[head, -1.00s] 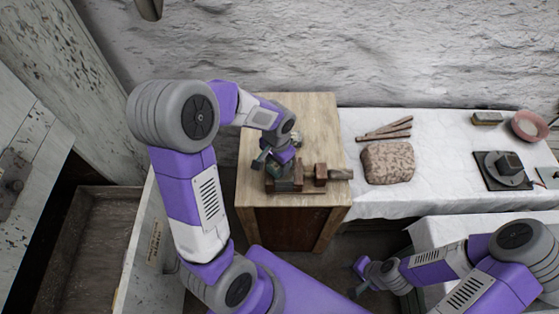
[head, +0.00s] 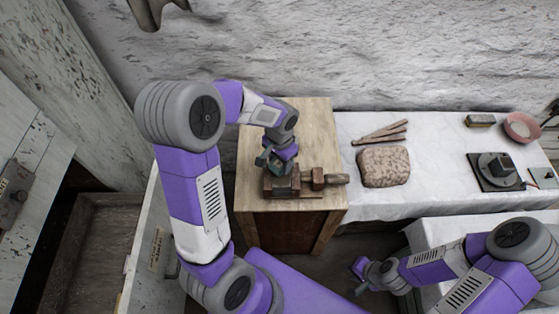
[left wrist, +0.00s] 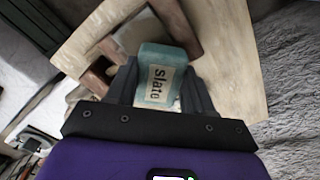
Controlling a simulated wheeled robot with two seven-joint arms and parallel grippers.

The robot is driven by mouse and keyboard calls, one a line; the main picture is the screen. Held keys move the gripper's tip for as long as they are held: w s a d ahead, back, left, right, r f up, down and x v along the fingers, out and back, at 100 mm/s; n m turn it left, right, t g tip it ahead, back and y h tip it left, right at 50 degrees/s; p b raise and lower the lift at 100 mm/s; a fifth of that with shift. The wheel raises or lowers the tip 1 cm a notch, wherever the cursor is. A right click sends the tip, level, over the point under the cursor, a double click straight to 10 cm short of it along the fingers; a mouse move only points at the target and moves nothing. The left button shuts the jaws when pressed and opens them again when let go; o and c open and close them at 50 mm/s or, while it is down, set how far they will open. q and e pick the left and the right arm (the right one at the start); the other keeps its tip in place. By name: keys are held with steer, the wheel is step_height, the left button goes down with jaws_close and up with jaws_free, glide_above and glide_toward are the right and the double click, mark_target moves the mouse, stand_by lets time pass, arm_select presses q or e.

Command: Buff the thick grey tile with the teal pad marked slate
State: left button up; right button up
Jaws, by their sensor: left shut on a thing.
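My left gripper (left wrist: 158,92) is shut on the teal pad (left wrist: 180,28), whose pale label reads "slate" in the left wrist view. In the head view this gripper (head: 266,160) is over the left part of a brown vise (head: 318,178) on the wooden bench. A flat grey surface, seemingly the thick grey tile (left wrist: 132,34), shows between brown blocks beside the pad. The pad overlaps it in the wrist view; I cannot tell whether they touch. My right gripper (head: 361,276) appears open and empty, low in front of the white-covered table.
The wooden bench (head: 315,125) has bare top behind the vise. A rough wall stands behind.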

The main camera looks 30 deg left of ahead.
arm_select(q)
steer(key=shift+r+p, duration=0.4)
steer(key=shift+r, duration=0.45)
steer(key=shift+r+p, duration=1.7)
steer(key=shift+r, duration=0.3)
